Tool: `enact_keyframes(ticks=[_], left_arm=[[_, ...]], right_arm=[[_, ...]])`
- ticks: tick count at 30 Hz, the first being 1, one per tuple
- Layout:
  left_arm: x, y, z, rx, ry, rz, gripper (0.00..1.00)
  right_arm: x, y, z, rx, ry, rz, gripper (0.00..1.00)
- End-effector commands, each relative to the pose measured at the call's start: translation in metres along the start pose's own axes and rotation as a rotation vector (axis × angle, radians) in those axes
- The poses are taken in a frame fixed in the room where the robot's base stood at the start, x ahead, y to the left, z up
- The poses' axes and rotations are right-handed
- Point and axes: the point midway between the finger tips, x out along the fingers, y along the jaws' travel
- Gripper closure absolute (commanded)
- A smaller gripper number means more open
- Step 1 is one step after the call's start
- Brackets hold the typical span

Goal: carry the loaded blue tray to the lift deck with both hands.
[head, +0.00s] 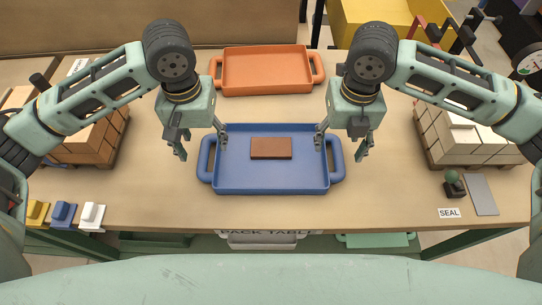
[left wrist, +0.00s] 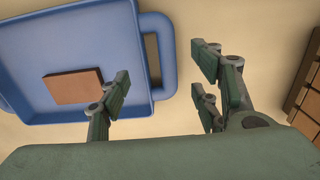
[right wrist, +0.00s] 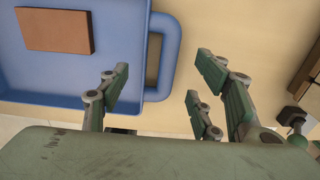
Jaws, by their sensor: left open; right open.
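The blue tray (head: 233,180) lies flat on the table with a handle at each short side, and one brown brick (head: 271,148) lies in it. My left gripper (head: 201,146) is open and empty above the tray's left handle (head: 206,159). My right gripper (head: 341,147) is open and empty above the right handle (head: 337,158). In the left wrist view the handle (left wrist: 167,60) shows between the open fingers. In the right wrist view the other handle (right wrist: 167,55) also shows between the fingers. No fingertip clearly touches a handle. I cannot make out the lift deck.
An orange tray (head: 266,88) lies behind the blue one. Brick stacks stand at the left (head: 99,143) and right (head: 465,143). Small coloured pieces (head: 62,213) lie front left. A SEAL label (head: 449,213), a green-knobbed stamp (head: 453,184) and a grey plate (head: 480,194) are front right.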

Motion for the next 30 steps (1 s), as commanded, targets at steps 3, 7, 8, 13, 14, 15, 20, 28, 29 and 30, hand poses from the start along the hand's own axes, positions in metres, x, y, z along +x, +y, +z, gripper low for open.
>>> enact_keyframes(ticks=[3, 7, 8, 13, 14, 15, 20, 28, 29, 30], left_arm=[[0.02, -0.001, 0.001, -0.002, -0.004, -0.002, 0.42], [0.037, 0.0, 0.001, -0.001, -0.002, 0.0, 0.42], [0.04, 0.0, 0.0, 0.0, -0.002, 0.0, 0.42], [0.05, 0.0, 0.0, 0.0, 0.0, 0.001, 0.42], [0.051, 0.0, 0.0, 0.0, 0.0, 0.0, 0.42], [0.052, 0.0, 0.0, 0.0, 0.0, 0.0, 0.42], [0.052, 0.0, 0.0, 0.0, 0.0, 0.0, 0.42], [0.051, 0.0, 0.0, 0.0, 0.0, 0.001, 0.61], [0.051, 0.0, 0.0, 0.0, 0.0, 0.001, 0.63], [0.051, 0.0, 0.0, 0.0, 0.0, 0.001, 0.67]], right_arm=[[0.02, 0.0, -0.001, 0.002, 0.004, -0.001, 0.42], [0.037, 0.0, -0.001, 0.002, 0.003, 0.0, 0.42], [0.04, 0.0, -0.001, 0.002, 0.003, 0.0, 0.42], [0.05, 0.0, 0.0, 0.002, 0.001, 0.001, 0.42], [0.051, 0.0, 0.0, 0.001, 0.001, 0.0, 0.42], [0.052, 0.0, 0.0, 0.001, 0.001, 0.0, 0.42], [0.052, 0.0, 0.0, 0.001, 0.001, 0.0, 0.42], [0.051, 0.0, 0.0, 0.001, 0.0, 0.0, 0.6], [0.051, 0.0, 0.0, 0.001, 0.0, 0.0, 0.63], [0.051, 0.0, 0.0, 0.001, 0.0, 0.0, 0.66]])
